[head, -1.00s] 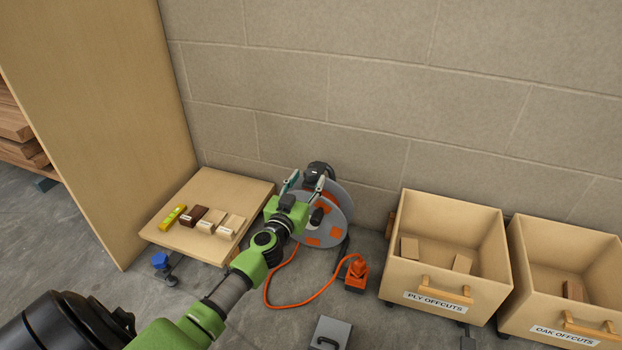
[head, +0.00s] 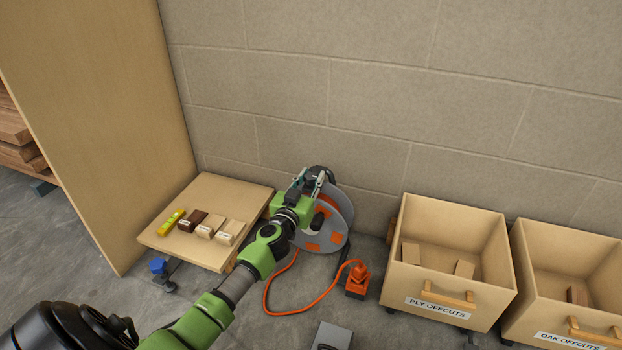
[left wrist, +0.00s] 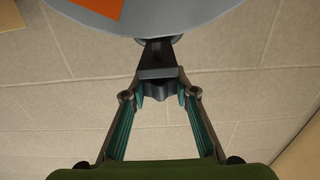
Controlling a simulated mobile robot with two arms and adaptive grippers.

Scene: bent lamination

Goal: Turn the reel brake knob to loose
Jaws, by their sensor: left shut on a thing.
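The cable reel (head: 338,204) stands against the block wall, with grey discs and orange patches. Its black brake knob (left wrist: 157,88) shows in the left wrist view, below the edge of a grey disc. My left gripper (head: 311,177) is at the upper part of the reel in the head view. In the left wrist view its fingertips (left wrist: 160,94) are shut on the knob from both sides. The gripper and arm hide part of the reel in the head view. My right gripper is not in view.
An orange cable (head: 290,312) runs over the floor to an orange socket box (head: 357,278). A low wooden platform (head: 235,192) with several small blocks stands left. Ply (head: 440,289) and oak (head: 560,327) offcut bins stand right. A grey case (head: 333,334) lies in front.

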